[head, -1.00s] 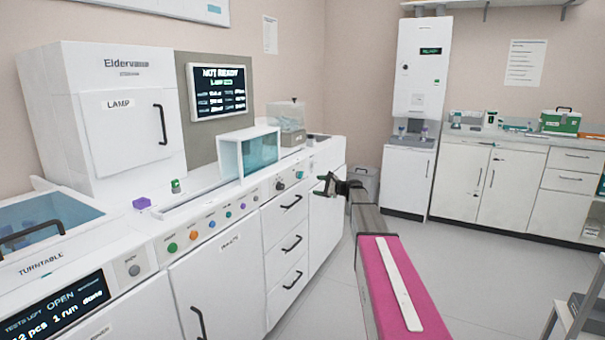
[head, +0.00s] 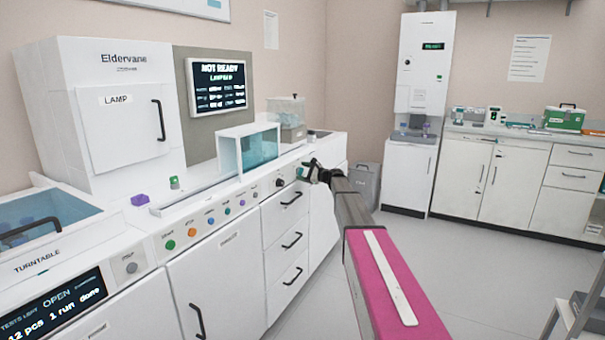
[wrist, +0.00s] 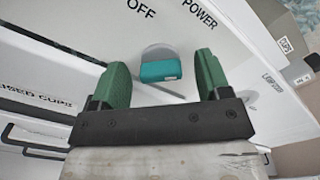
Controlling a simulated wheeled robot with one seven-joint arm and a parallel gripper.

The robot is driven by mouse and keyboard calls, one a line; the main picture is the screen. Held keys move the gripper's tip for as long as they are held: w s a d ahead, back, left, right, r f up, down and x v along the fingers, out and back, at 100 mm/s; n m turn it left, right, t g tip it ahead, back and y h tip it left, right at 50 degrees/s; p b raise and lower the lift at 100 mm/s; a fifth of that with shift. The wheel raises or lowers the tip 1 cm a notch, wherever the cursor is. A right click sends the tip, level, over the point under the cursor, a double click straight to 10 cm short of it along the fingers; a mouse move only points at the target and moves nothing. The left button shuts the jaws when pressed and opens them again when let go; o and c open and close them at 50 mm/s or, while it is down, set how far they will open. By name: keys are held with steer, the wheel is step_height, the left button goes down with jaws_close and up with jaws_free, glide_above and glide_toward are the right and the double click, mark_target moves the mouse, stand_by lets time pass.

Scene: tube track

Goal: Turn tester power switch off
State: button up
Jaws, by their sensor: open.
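The power switch (wrist: 160,71) shows in the wrist view as a teal handle on a pale round base, set in a white panel. The words OFF and POWER are printed beside it. My gripper (wrist: 162,64) is open, with one green finger on each side of the teal handle and a gap to each. Whether the fingertips reach its depth is hard to tell. In the head view my gripper (head: 304,169) is at the far right part of the tester's front panel (head: 233,200), and I cannot make out the switch there.
A black knob (head: 279,183) is just left of my gripper on the panel. Drawers with black handles (head: 291,197) are below. The screen (head: 217,86) reads NOT READY. A grey bin (head: 365,184) stands behind my arm. The floor to the right is open.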

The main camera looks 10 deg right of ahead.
steer(key=shift+w+a, duration=0.2)
steer(key=shift+a, duration=0.1)
steer(key=shift+c, duration=0.3)
steer(key=c, duration=0.9)
steer(key=shift+o, duration=0.2)
